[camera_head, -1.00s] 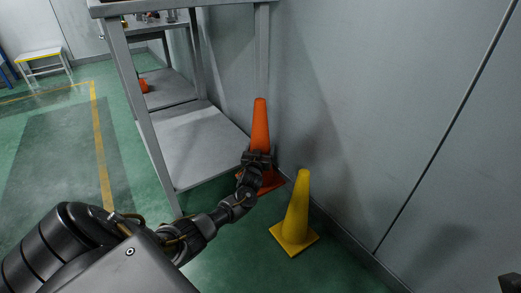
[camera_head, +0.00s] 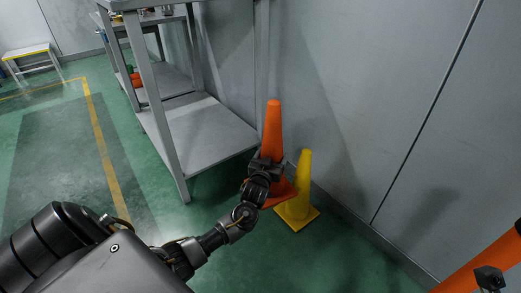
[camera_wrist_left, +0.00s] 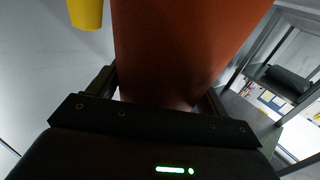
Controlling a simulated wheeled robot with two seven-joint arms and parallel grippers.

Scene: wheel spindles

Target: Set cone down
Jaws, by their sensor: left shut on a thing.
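My left gripper (camera_head: 265,168) is shut on an orange cone (camera_head: 274,130), around its middle. The cone stands roughly upright, its square base showing below the gripper. I cannot tell whether the base touches the floor. In the left wrist view the cone (camera_wrist_left: 180,50) fills the space between the fingers. A yellow cone (camera_head: 304,180) stands on the floor close to the right of the held cone, partly hidden by it; it also shows in the left wrist view (camera_wrist_left: 85,12). My right gripper (camera_head: 488,278) shows at the lower right, in front of another orange object (camera_head: 465,278), cut off by the frame.
A grey metal table with a lower shelf (camera_head: 205,135) stands left of and behind the cones. A grey wall (camera_head: 360,110) runs along the right. Green floor (camera_head: 70,175) with a yellow line is clear at the left.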

